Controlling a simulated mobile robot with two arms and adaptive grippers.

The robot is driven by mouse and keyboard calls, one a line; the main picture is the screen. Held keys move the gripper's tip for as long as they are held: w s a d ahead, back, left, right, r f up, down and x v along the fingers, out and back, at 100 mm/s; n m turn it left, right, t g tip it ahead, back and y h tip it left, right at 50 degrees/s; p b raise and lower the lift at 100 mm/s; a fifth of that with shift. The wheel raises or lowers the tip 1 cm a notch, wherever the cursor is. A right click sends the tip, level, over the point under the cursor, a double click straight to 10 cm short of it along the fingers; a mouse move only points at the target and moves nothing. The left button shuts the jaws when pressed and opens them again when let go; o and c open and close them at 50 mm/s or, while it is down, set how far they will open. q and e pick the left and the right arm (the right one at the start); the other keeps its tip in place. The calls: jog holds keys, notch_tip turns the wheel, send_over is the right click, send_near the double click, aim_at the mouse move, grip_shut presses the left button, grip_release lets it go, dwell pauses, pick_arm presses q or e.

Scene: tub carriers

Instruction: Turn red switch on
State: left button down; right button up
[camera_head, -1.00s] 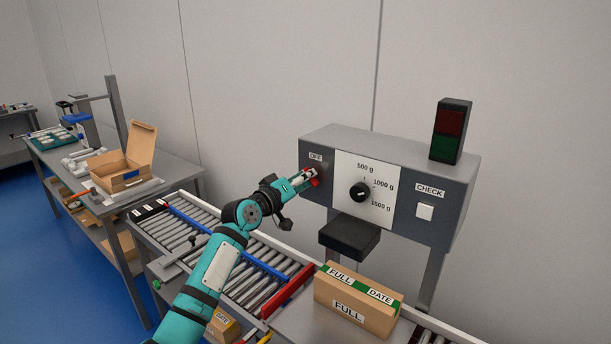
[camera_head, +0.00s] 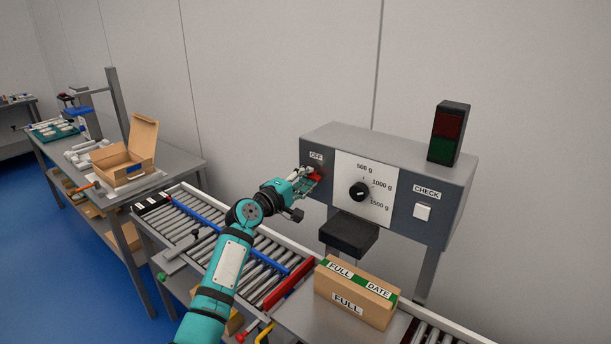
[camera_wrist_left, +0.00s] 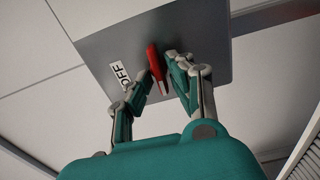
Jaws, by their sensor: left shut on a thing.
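The red switch (camera_head: 316,177) sits on the left part of the grey control box front, under an OFF label (camera_head: 316,155). My left gripper (camera_head: 309,178) is at the switch and partly hides it in the head view. In the left wrist view, the red switch (camera_wrist_left: 157,66) lies between the two fingers of my left gripper (camera_wrist_left: 157,82), and the OFF label (camera_wrist_left: 120,75) is to its left. The gripper is shut on the switch. The right finger lies close along it. My right gripper is in neither view.
The control box (camera_head: 405,195) also carries a dial (camera_head: 359,191), a white CHECK button (camera_head: 422,212) and a dark red-green lamp (camera_head: 449,133). A black block (camera_head: 349,233) juts out below. A closed carton (camera_head: 355,293) stands in front; a roller conveyor (camera_head: 185,232) runs left.

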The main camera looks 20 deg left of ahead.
pick_arm(q)
jog(key=shift+f+n, duration=0.1)
jog(key=shift+n, duration=0.2)
jog(key=c, duration=1.3)
grip_release()
jog(key=shift+a, duration=0.1)
jog(key=shift+s, duration=0.15)
jog(key=v, duration=1.1)
jog(key=shift+s+a, duration=0.15)
jog(key=shift+s, duration=0.25)
